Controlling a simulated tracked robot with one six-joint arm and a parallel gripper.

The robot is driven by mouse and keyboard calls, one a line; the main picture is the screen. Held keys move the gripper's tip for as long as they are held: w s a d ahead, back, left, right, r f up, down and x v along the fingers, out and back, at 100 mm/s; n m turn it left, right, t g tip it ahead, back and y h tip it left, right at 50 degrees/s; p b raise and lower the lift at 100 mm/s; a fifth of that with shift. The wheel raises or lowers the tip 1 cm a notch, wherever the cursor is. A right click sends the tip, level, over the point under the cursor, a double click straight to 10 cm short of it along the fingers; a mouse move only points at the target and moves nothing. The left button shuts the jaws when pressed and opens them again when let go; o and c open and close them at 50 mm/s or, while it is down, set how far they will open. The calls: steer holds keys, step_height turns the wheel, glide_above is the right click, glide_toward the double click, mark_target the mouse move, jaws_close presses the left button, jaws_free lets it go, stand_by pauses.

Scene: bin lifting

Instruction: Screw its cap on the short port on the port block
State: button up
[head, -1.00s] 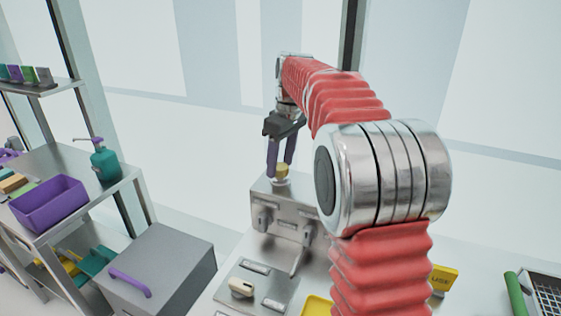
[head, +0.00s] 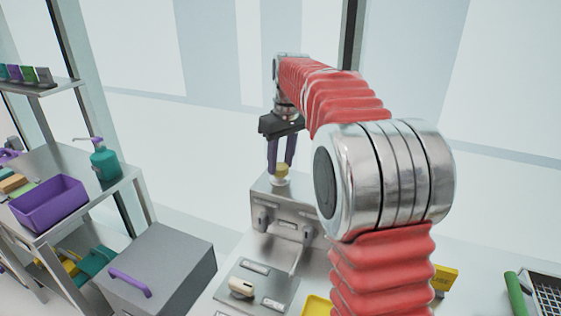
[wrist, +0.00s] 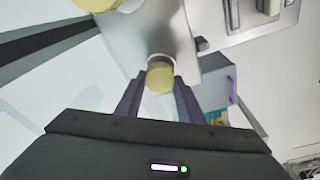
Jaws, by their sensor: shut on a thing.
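My gripper (head: 281,166) points down over the port block (head: 270,205), its purple fingers shut on a yellow cap (head: 282,172). The cap also shows between the fingertips in the wrist view (wrist: 160,78). It sits at the top of a short pale port (head: 280,182) on the block's upper face. The port's pale rim (wrist: 160,57) shows beside the cap in the wrist view. The cap looks in line with the port; I cannot tell how far it is threaded.
Another yellow round thing (wrist: 97,4) is cut off at the wrist view's top edge. A grey box with a purple handle (head: 158,265) stands left of the bench. A shelf with a purple bin (head: 48,205) is farther left. My red arm hides part of the bench.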

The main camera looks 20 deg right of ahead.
steer(key=m, duration=0.4)
steer(key=shift+a+m+h, duration=0.1)
steer(key=shift+m+h, duration=0.2)
steer(key=shift+m, duration=0.1)
steer(key=shift+m+h, duration=0.3)
steer(key=shift+m, duration=2)
steer(key=o, duration=0.9)
steer(key=shift+n, duration=0.3)
steer(key=n, duration=0.6)
steer(key=shift+y, duration=0.4)
steer(key=shift+n+y, duration=0.5)
steer(key=shift+n, duration=2.6)
steer(key=shift+c, duration=0.4)
